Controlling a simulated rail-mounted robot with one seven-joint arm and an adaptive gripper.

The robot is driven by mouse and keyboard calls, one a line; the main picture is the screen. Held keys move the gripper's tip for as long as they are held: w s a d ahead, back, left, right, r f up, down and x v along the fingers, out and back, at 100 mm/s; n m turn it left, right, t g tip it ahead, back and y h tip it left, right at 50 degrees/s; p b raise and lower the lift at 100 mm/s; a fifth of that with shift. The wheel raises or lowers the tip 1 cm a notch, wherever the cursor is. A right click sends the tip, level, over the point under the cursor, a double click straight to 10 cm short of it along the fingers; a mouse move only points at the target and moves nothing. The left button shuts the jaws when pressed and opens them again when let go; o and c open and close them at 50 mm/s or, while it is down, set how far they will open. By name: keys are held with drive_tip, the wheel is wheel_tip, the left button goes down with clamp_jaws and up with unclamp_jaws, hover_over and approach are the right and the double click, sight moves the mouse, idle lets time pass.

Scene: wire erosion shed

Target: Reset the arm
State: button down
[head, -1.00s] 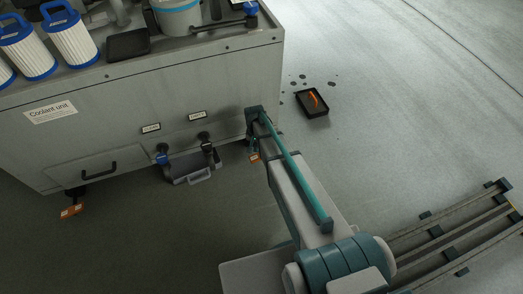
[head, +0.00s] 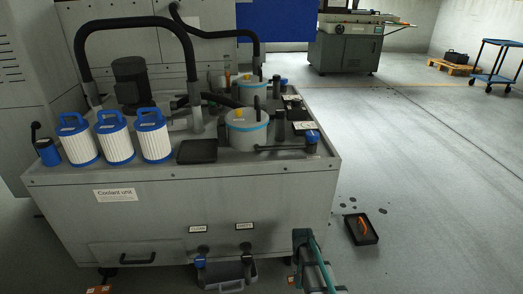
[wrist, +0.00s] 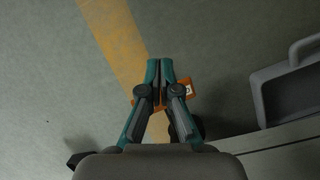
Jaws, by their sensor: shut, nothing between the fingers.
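My gripper (wrist: 160,66) shows in the wrist view with its two teal fingertips together and nothing between them. It points over the grey floor, beside a yellow floor stripe (wrist: 112,38). In the head view part of my arm (head: 313,265) rises from the bottom edge, at the right front of the coolant unit (head: 150,222).
A grey tray with a handle (wrist: 262,90) is right of the gripper; under the unit's front valves sits a grey container (head: 232,284). Filters (head: 113,139) and a lidded pot (head: 246,130) stand on the unit. A black tray (head: 361,230) lies on the floor; floor beyond is open.

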drive_tip(key=s+r+n+g, duration=0.1)
drive_tip(key=s+r+g, duration=0.2)
drive_tip(key=s, duration=0.8)
drive_tip(key=s+r+n+g, duration=0.1)
drive_tip(key=s+r+g, duration=0.2)
drive_tip(key=s, duration=0.9)
drive_tip(key=s+r+n+g, duration=0.1)
drive_tip(key=s+r+g, duration=0.15)
drive_tip(key=s, duration=0.85)
wheel_tip(320, 180, up, 16)
drive_tip(key=s+t+p, duration=0.3)
drive_tip(key=t+p, duration=0.1)
drive_tip(key=p, duration=2.9)
drive_tip(key=shift+f+t, duration=0.15)
drive_tip(key=shift+t, duration=0.2)
